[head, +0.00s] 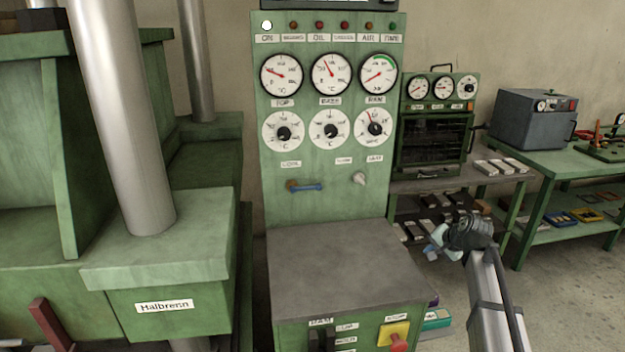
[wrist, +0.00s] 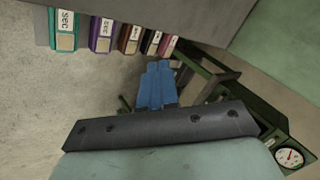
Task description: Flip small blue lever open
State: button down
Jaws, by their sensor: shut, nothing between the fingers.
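The small blue lever (head: 306,187) sits on the green control panel (head: 325,205), left of centre below the dials. It lies about horizontal, with a brown-orange pivot at its left end. A pale knob (head: 359,179) is to its right. The lever is not visible in the wrist view.
A grey-topped console (head: 340,262) juts out below the panel. A green press with steel columns (head: 120,110) stands at the left. A bench with an oven (head: 436,125) is at the right. Several binders (wrist: 102,35) show in the wrist view.

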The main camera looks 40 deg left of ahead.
jog(key=s+a+r+n, duration=0.3)
jog(key=a+r, duration=0.6)
jog(key=a, duration=0.3)
jog(key=s+a+r+n, duration=0.3)
jog(key=a+r, duration=0.6)
jog(key=a, duration=0.3)
jog(key=s+a+r+n+h, duration=0.1)
jog(key=s+a+r+n, duration=0.2)
jog(key=a+r, duration=0.6)
jog(key=a+n, duration=0.2)
jog(key=shift+s+a+r, duration=0.15)
jog(key=shift+s+a, duration=0.1)
jog(key=shift+a, duration=0.15)
send_over(312, 187)
notch_tip(312, 187, down, 8)
jog(key=shift+s+d+f, duration=0.1)
jog(key=shift+d+f, duration=0.05)
jog(key=shift+f, duration=0.95)
jog(key=shift+s+d+f, duration=0.1)
jog(key=shift+f, duration=0.95)
